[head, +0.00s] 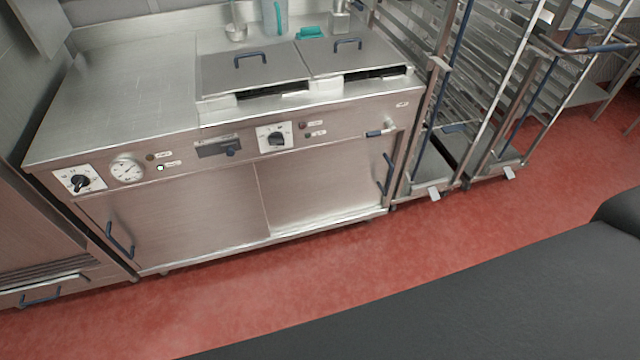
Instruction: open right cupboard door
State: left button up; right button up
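The right cupboard door (325,185) is a flat steel panel in the lower front of the kettle unit. It looks shut, flush with the left cupboard door (190,215). A blue upright handle (385,175) sits near the right door's right edge. The left door has a similar blue handle (120,240) near its left edge. Neither of my grippers is in the head view.
Two lids (255,70) with blue handles cover the top of the unit. A tap with a blue lever (378,132) sticks out above the right door. Wheeled racks (480,100) stand close on the right. Red floor (330,265) in front is clear.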

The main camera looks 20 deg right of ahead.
aim_at(308, 186)
jog(key=i+l+z, duration=0.1)
jog(key=l, duration=0.35)
jog(key=i+l+z, duration=0.1)
jog(key=l, duration=0.35)
jog(key=i+l, duration=0.1)
jog(key=l, duration=0.3)
jog(key=i+l+z, duration=0.15)
jog(key=l, duration=0.3)
jog(key=i+l+z, duration=0.1)
jog(key=l, duration=0.3)
jog(key=i+l+z, duration=0.1)
jog(key=l, duration=0.3)
jog(key=i, duration=0.1)
